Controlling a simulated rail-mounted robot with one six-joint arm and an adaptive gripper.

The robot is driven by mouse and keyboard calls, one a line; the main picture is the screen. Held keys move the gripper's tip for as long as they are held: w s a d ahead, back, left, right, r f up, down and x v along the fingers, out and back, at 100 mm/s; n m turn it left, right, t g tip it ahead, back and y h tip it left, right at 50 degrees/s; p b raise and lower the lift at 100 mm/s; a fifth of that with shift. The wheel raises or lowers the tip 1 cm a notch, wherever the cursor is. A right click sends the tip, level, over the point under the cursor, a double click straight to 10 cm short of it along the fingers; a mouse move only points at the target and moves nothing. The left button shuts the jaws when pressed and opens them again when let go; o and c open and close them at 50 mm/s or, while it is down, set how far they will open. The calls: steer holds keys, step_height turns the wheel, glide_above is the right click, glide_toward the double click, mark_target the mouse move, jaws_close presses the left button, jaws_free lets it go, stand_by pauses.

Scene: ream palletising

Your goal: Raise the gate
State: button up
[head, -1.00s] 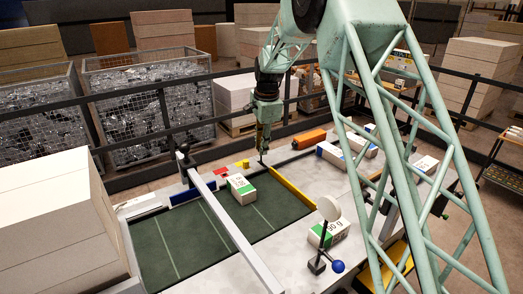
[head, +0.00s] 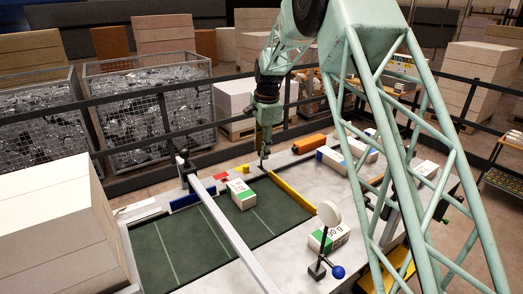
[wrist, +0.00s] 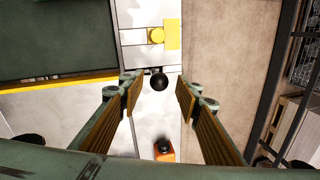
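A low yellow bar (head: 293,194), which looks like the gate, lies along the right edge of the green bed (head: 165,250). It also shows at the left in the wrist view (wrist: 60,82). A black ball knob (wrist: 159,81) is near the bar's far end. My gripper (head: 264,160) points down over that end. In the wrist view my gripper (wrist: 157,92) is open, its two fingers on either side of the knob with gaps showing. I cannot tell whether the fingertips are level with the knob.
A ream (head: 241,194) lies on the bed, left of the bar. A long pale beam (head: 235,240) crosses the bed. A yellow knob (wrist: 157,35) and an orange block (head: 310,143) are nearby.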

step_height(320, 180, up, 12)
steer(key=s+d, duration=0.1)
steer(key=s, duration=0.1)
steer(key=shift+f, duration=0.25)
stand_by(0.6)
steer(key=s+d+r+n+b, duration=0.2)
steer(key=s+d+r, duration=0.3)
steer(key=s, duration=0.5)
steer(key=s+d+r+n+t+b, duration=0.1)
steer(key=s+d+r+n+b, duration=0.1)
steer(key=s+d, duration=0.7)
steer(key=s+d+r+n+b, duration=0.2)
steer(key=s+d+r+n, duration=0.15)
steer(key=s, duration=0.85)
steer(key=s+d+f+n+b, duration=0.1)
steer(key=s+d+f+b, duration=0.1)
steer(key=s, duration=0.9)
steer(key=s+d+f+n+b, duration=0.2)
steer(key=s+d+f, duration=0.2)
steer(key=s, duration=0.8)
steer(key=s+d+f+n+t+h+b, duration=0.1)
steer(key=s+f, duration=0.4)
steer(key=s, duration=0.6)
steer(key=shift+s+d+f+n+b, duration=0.4)
steer(key=shift+d+n+b, duration=0.2)
steer(key=shift+d, duration=0.45)
steer(key=shift+w, duration=0.1)
